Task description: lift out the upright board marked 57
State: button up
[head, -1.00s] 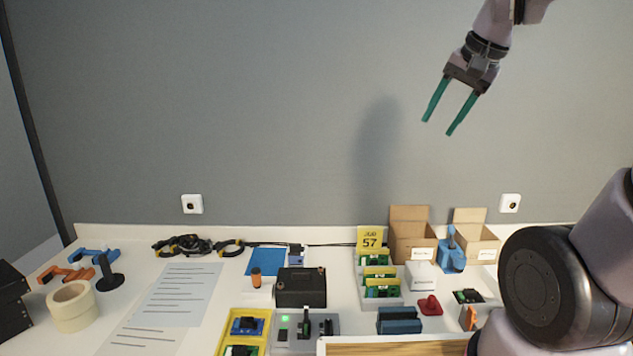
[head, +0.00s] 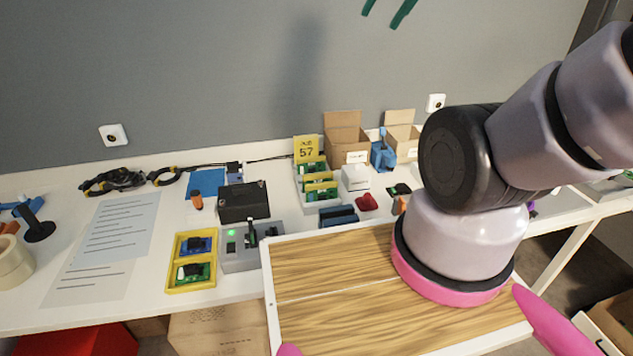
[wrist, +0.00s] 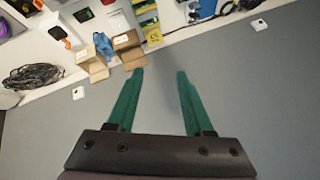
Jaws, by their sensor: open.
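In the head view a yellow card marked 57 (head: 306,150) stands at the back of a white rack (head: 322,203). Several upright green boards with yellow labels (head: 318,185) stand in the rack in front of the card; any marks on them are too small to read. In the wrist view the yellow card (wrist: 152,31) shows near the top edge. My gripper (head: 386,12) is high against the wall, with only its green fingertips in the head view. The fingers in the wrist view (wrist: 160,75) are apart with nothing between them.
Two open cartons (head: 346,145) (head: 401,138) and a blue tool (head: 383,155) stand right of the rack. A black box (head: 243,202), a grey device (head: 250,255) and a yellow tray (head: 192,262) stand left and in front. A white box (head: 355,178) is close beside the rack.

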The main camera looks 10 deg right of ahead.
dwell(0.4)
jog(key=w+a+f+m+g+y, duration=0.3)
jog(key=w+f+m+g, duration=0.3)
jog(key=w+f, duration=0.95)
jog(key=w+f+m, duration=0.2)
jog(key=f, duration=0.5)
jog(key=w+d+f+m, duration=0.1)
jog(key=w+f+m, duration=0.2)
jog(key=f, duration=0.5)
jog(key=w+f+m+g, duration=0.1)
jog(key=w+f+m, duration=0.1)
jog(key=f, duration=0.5)
jog(key=shift+w+d+f+m, duration=0.15)
jog(key=shift+w+f+m, duration=0.15)
jog(key=shift+w+m, duration=0.15)
send_over(319, 174)
jog(key=d, duration=0.2)
jog(key=shift+h, duration=0.3)
jog(key=f, duration=0.4)
jog(key=shift+w+f, duration=0.2)
jog(key=shift+w, duration=0.05)
jog(key=shift+s+x, duration=0.2)
jog(key=shift+x, duration=2.8)
jog(key=shift+f, duration=0.25)
